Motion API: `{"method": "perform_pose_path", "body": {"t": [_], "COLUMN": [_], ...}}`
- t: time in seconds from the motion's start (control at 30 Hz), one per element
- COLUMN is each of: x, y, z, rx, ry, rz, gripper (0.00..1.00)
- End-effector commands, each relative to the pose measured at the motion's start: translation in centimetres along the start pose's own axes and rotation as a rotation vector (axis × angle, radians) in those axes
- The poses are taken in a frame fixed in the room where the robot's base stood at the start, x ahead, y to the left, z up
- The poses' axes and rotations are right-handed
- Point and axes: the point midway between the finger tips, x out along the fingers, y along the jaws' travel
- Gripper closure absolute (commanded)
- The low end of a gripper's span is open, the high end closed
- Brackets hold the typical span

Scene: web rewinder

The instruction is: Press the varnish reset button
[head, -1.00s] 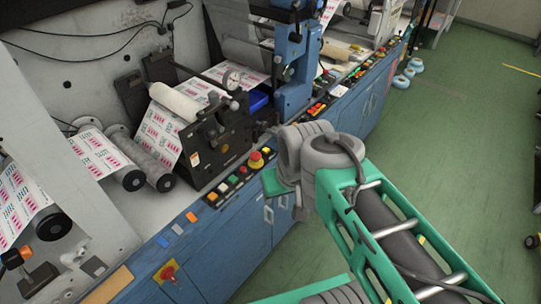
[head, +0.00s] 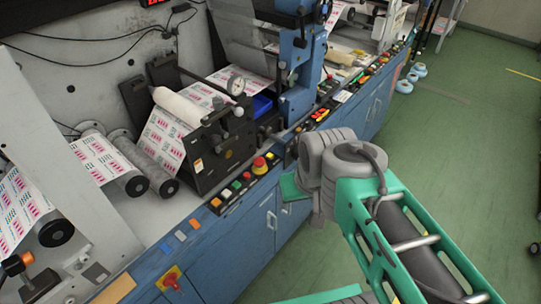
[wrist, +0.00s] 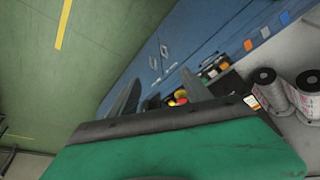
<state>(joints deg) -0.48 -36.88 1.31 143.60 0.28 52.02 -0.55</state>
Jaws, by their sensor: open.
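A row of small coloured push-buttons runs along the machine's front ledge in the head view, among them an orange button (head: 215,203), a green button (head: 236,185) and a red mushroom button on a yellow base (head: 260,165). No label is readable, so I cannot tell which one is the varnish reset button. In the wrist view, my gripper (wrist: 158,92) is open and empty, its two dark fingers apart. The red and yellow button (wrist: 180,97) shows between and beyond them. In the head view my arm hides the fingertips, to the right of this row.
Printed web rollers (head: 163,160) and a black roller unit (head: 225,145) stand behind the button row. Another panel of buttons (head: 320,115) lies farther along the ledge. A red rotary switch (head: 170,279) is on the blue cabinet (head: 240,235). Green floor (head: 450,120) is free on the right.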

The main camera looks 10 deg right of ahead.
Motion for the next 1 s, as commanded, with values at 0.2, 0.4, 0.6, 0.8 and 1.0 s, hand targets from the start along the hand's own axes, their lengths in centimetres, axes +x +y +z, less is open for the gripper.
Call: {"method": "perform_pose_path", "body": {"t": [0.2,0.4,0.6,0.8,1.0], "x": [0.0,0.0,0.0,0.0,0.0], "y": [0.0,0.0,0.0,0.0,0.0], "z": [0.0,0.0,0.0,0.0,0.0], "rx": [0.0,0.0,0.0,0.0,0.0], "ry": [0.0,0.0,0.0,0.0,0.0], "rz": [0.0,0.0,0.0,0.0,0.0], "gripper": [0.62,0.79,0.95,1.0,1.0]}}
